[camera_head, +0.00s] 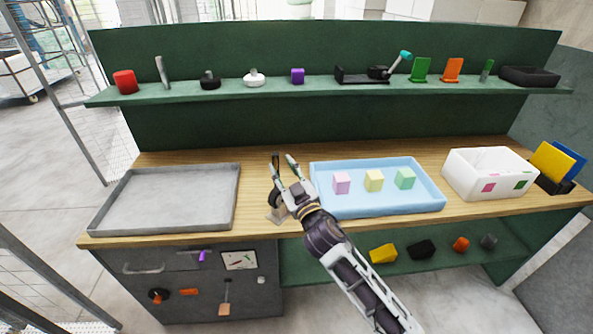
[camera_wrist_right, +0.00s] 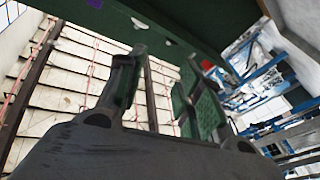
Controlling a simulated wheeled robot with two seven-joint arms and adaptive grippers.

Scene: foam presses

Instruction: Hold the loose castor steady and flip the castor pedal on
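A dark castor (camera_head: 275,198) stands on the wooden bench between the grey tray and the blue tray. My right gripper covers part of it, and a flat brownish piece, perhaps its pedal (camera_head: 276,216), shows at its near side. The pedal's position is too small to tell. My right gripper (camera_head: 284,159) reaches in from the lower right, over and beside the castor, with its fingertips pointing to the back of the bench. Its fingers are apart in the right wrist view (camera_wrist_right: 163,80), with nothing seen between them. My left gripper is in neither view.
The empty grey tray (camera_head: 165,168) lies left; the blue tray (camera_head: 428,200) with three pastel blocks lies right, close to my right gripper. A white bin (camera_head: 467,184) stands farther right. A green shelf (camera_head: 215,93) with several small items runs behind the bench.

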